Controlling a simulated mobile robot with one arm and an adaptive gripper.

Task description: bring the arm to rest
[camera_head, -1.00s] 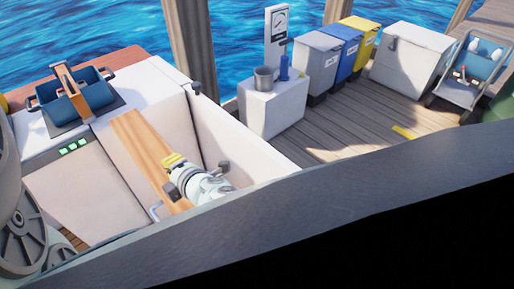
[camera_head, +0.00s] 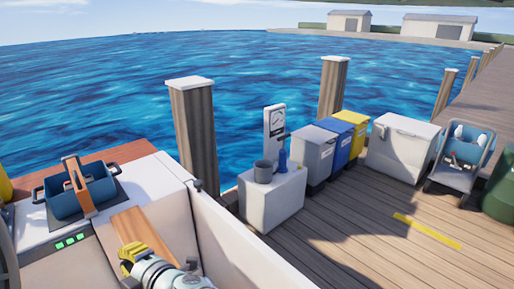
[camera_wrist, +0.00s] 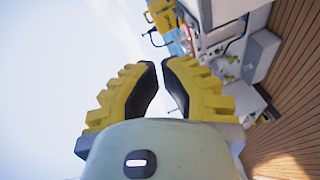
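My gripper (camera_head: 130,257) shows at the bottom left of the head view, its yellow fingers beside the wooden plank (camera_head: 135,226) on the boat. In the wrist view my gripper (camera_wrist: 161,72) has two yellow fingers with black pads. A narrow gap with bright sky runs between them, and nothing is held. My pale arm (camera_head: 170,276) runs out of the bottom of the head view. Whether the gripper touches the plank cannot be told.
A blue tote (camera_head: 85,199) with a wooden handle sits on the boat's left side. On the dock are a white block (camera_head: 273,198) with a grey pot (camera_head: 262,171), grey, blue and yellow bins, a white chest (camera_head: 402,148) and a cart (camera_head: 462,157). The dock's middle is clear.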

